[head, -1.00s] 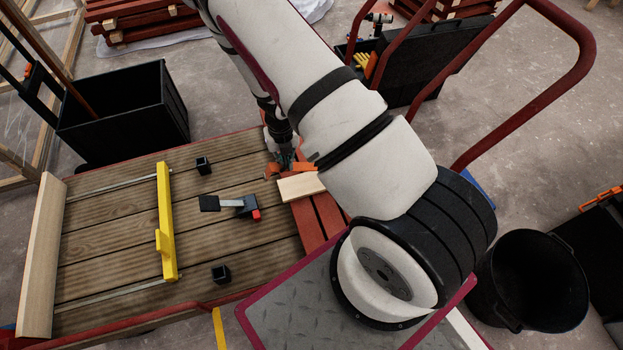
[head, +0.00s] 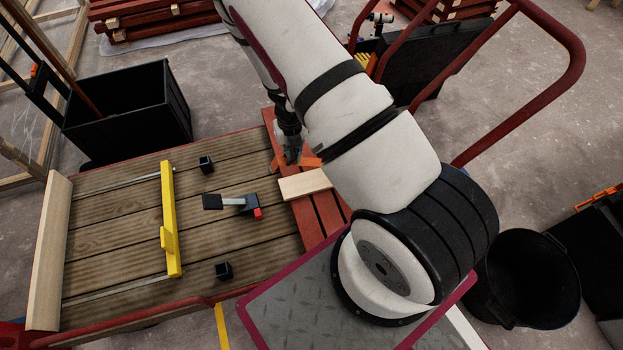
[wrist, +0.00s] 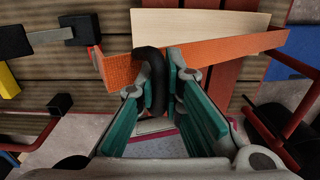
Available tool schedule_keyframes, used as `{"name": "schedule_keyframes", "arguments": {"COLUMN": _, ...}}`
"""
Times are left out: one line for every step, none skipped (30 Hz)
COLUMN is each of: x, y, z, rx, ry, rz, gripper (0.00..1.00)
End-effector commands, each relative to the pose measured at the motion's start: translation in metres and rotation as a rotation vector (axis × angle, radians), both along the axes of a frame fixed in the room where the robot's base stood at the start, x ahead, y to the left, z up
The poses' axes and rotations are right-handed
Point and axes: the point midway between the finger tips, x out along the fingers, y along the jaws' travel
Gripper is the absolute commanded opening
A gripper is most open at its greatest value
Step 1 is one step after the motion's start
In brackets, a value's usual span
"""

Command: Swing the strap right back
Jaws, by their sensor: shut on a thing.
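The strap is an orange band that crosses the wrist view (wrist: 220,50) below a pale board (wrist: 180,22). In the head view the strap (head: 311,161) shows only in part beside my gripper. A thick black loop (wrist: 153,66) stands at the strap, between my fingers. My gripper (wrist: 165,68) has green-padded fingers and is shut on this black loop. In the head view my gripper (head: 287,158) is small and partly hidden, just above the far end of the pale board (head: 305,184).
Red slats (head: 318,215) lie under the pale board. On the ribbed deck (head: 120,205) stand a yellow bar (head: 168,215), a dark clamp with a red tip (head: 240,204) and black blocks (head: 205,163). A red rail (head: 500,130) rises at the right.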

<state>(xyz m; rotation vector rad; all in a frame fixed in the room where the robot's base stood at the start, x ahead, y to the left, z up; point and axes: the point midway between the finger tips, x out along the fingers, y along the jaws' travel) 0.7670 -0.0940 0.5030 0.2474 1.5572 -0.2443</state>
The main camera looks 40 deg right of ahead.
Motion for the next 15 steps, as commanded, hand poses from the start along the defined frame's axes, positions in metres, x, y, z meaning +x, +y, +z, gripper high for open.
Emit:
{"name": "schedule_keyframes", "arguments": {"x": 0.0, "y": -0.002, "z": 0.003, "rx": 0.001, "ry": -0.001, "rz": 0.001, "gripper": 0.0}}
{"name": "schedule_keyframes", "arguments": {"x": -0.001, "y": -0.003, "z": 0.004, "rx": 0.0, "ry": -0.001, "rz": 0.0, "gripper": 0.0}}
{"name": "schedule_keyframes", "arguments": {"x": -0.001, "y": -0.004, "z": 0.005, "rx": 0.0, "ry": -0.001, "rz": 0.0, "gripper": 0.0}}
{"name": "schedule_keyframes", "arguments": {"x": -0.002, "y": -0.006, "z": 0.006, "rx": 0.0, "ry": -0.001, "rz": 0.0, "gripper": 0.0}}
{"name": "schedule_keyframes", "arguments": {"x": -0.002, "y": -0.007, "z": 0.007, "rx": 0.0, "ry": -0.001, "rz": -0.001, "gripper": 0.0}}
{"name": "schedule_keyframes", "arguments": {"x": -0.002, "y": -0.008, "z": 0.008, "rx": 0.0, "ry": -0.001, "rz": -0.001, "gripper": 0.0}}
{"name": "schedule_keyframes", "arguments": {"x": -0.003, "y": -0.009, "z": 0.009, "rx": -0.001, "ry": -0.001, "rz": -0.001, "gripper": 0.0}}
{"name": "schedule_keyframes", "arguments": {"x": -0.003, "y": -0.01, "z": 0.009, "rx": -0.001, "ry": -0.001, "rz": -0.001, "gripper": 0.0}}
{"name": "schedule_keyframes", "arguments": {"x": -0.004, "y": -0.012, "z": 0.011, "rx": -0.001, "ry": -0.001, "rz": 0.0, "gripper": 0.0}}
{"name": "schedule_keyframes", "arguments": {"x": -0.004, "y": -0.013, "z": 0.011, "rx": -0.001, "ry": -0.001, "rz": 0.0, "gripper": 0.0}}
{"name": "schedule_keyframes", "arguments": {"x": -0.004, "y": -0.014, "z": 0.012, "rx": -0.002, "ry": 0.0, "rz": 0.0, "gripper": 0.0}}
{"name": "schedule_keyframes", "arguments": {"x": -0.005, "y": -0.015, "z": 0.013, "rx": -0.002, "ry": 0.0, "rz": 0.0, "gripper": 0.0}}
{"name": "schedule_keyframes", "arguments": {"x": -0.005, "y": -0.016, "z": 0.014, "rx": -0.002, "ry": 0.0, "rz": 0.0, "gripper": 0.0}}
{"name": "schedule_keyframes", "arguments": {"x": -0.005, "y": -0.018, "z": 0.015, "rx": -0.002, "ry": 0.0, "rz": 0.0, "gripper": 0.0}}
{"name": "schedule_keyframes", "arguments": {"x": -0.006, "y": -0.019, "z": 0.016, "rx": -0.002, "ry": 0.0, "rz": 0.0, "gripper": 0.0}}
